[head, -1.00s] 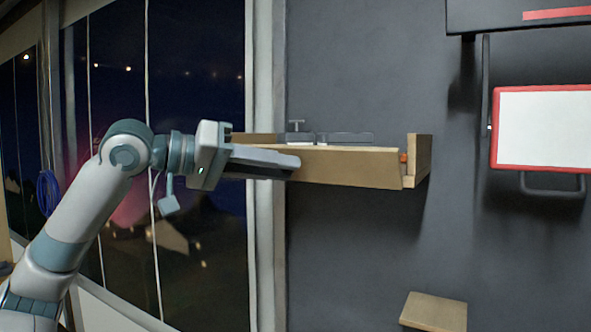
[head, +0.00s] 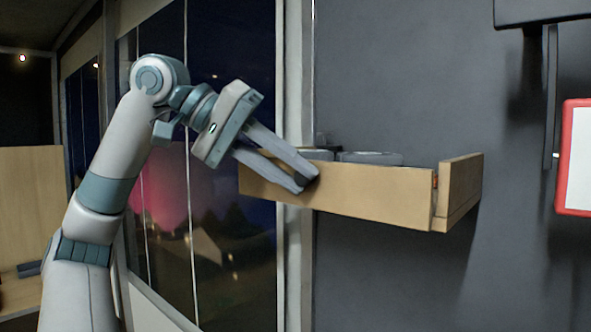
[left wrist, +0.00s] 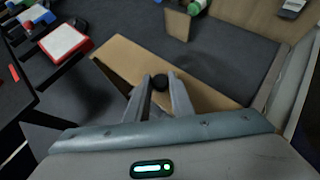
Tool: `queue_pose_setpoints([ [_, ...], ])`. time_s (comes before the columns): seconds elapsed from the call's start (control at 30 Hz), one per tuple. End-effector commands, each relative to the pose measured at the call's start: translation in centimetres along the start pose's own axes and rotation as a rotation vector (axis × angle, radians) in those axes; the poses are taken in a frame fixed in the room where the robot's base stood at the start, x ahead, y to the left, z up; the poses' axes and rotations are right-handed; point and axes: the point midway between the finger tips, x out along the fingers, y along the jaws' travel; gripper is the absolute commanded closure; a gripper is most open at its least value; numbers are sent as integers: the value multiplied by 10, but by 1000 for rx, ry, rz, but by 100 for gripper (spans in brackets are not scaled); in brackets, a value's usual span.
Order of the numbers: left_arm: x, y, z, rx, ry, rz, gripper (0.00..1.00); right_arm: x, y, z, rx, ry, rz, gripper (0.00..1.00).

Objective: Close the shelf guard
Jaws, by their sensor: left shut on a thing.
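The shelf guard (head: 370,195) is a long pale wooden front board on a wall shelf (head: 462,185). My left gripper (head: 308,182) reaches down from the upper left to the guard's face. In the left wrist view, a round black knob (left wrist: 159,82) on the guard (left wrist: 120,62) sits between the fingertips (left wrist: 160,80), and the jaws are shut on it. The fingers hide part of the guard's left side. My right gripper is not in view.
Low grey objects (head: 370,158) sit on the shelf behind the guard. A red-framed white panel (head: 575,155) hangs on the dark wall at right. A window (head: 230,200) lies behind my left arm. The space below the shelf is clear.

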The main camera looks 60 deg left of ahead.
Motion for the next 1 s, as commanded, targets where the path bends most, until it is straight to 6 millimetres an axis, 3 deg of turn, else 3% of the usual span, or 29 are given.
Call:
queue_pose_setpoints([
  [0.27,0,0,-1,-2,1,2,100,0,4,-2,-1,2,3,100],
  [0.3,0,0,-1,-2,1,2,72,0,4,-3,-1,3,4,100],
  [0.37,0,0,-1,-2,1,2,60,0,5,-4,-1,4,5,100],
  [0.77,-2,0,0,-1,0,1,60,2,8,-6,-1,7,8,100],
  [1.0,-22,-1,0,-1,3,2,60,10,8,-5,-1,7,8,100],
])
